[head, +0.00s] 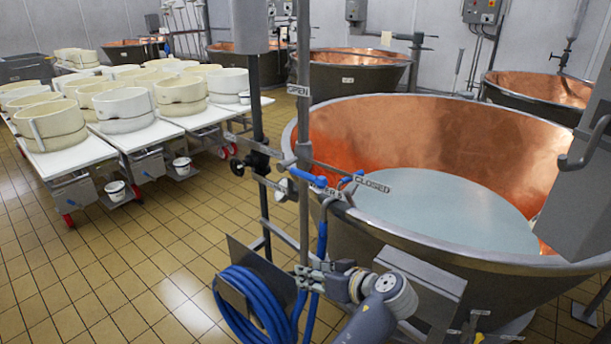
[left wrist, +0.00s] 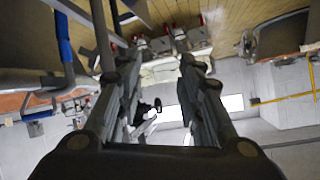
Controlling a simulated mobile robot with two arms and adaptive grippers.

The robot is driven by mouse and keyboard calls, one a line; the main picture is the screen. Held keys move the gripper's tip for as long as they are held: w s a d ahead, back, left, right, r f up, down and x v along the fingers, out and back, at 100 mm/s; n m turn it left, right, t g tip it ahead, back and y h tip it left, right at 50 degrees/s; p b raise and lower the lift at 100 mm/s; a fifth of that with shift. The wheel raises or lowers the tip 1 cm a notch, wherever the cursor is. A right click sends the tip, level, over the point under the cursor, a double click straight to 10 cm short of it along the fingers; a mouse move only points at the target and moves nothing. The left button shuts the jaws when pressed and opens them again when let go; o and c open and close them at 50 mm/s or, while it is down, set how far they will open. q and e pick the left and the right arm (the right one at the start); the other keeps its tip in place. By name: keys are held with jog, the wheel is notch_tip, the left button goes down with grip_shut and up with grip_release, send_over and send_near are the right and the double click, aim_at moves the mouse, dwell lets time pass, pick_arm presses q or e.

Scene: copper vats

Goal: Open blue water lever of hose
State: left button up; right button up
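The blue water lever (head: 308,178) is on the upright hose pipe (head: 304,130), in front of the big copper vat, beside a partly hidden water label and a tag reading CLOSED (head: 373,187). The blue hose (head: 322,240) hangs below it and is coiled (head: 245,305) lower down. My left gripper (head: 312,278) is well below the lever, by the pipe and hose. In the left wrist view its fingers (left wrist: 147,62) are apart with nothing seen between them; a blue hose piece (left wrist: 65,42) lies to their left. My right gripper is not seen.
The large copper vat (head: 420,235) with pale liquid fills the right side. A tag reading OPEN (head: 298,90) is higher on the pipe. White tables (head: 70,157) with cheese moulds stand at left. The tiled floor (head: 130,270) at front left is clear.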

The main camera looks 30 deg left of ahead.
pick_arm(q)
jog(key=w+d+r+n+y, duration=0.1)
jog(key=w+r+n+y, duration=0.3)
jog(key=r, duration=0.7)
jog(key=n+g+y, duration=0.2)
jog(key=n, duration=0.2)
send_near(305, 176)
jog(key=shift+w+d+f, duration=0.1)
jog(key=shift+w+f, duration=0.1)
jog(key=shift+f, duration=0.05)
jog(key=shift+a+r, duration=0.1)
jog(key=shift+a, duration=0.2)
jog(key=a+p, duration=0.1)
jog(key=a, duration=0.2)
jog(key=a+p, duration=0.1)
jog(key=a, duration=0.1)
jog(key=a+p, duration=0.1)
jog(key=a, duration=0.2)
jog(key=shift+w+a+p, duration=0.3)
jog(key=shift+w+p, duration=0.05)
jog(key=shift+p, duration=0.05)
jog(key=shift+a+t, duration=0.4)
jog(key=shift+a, duration=0.35)
jog(key=shift+c, duration=0.6)
grip_shut()
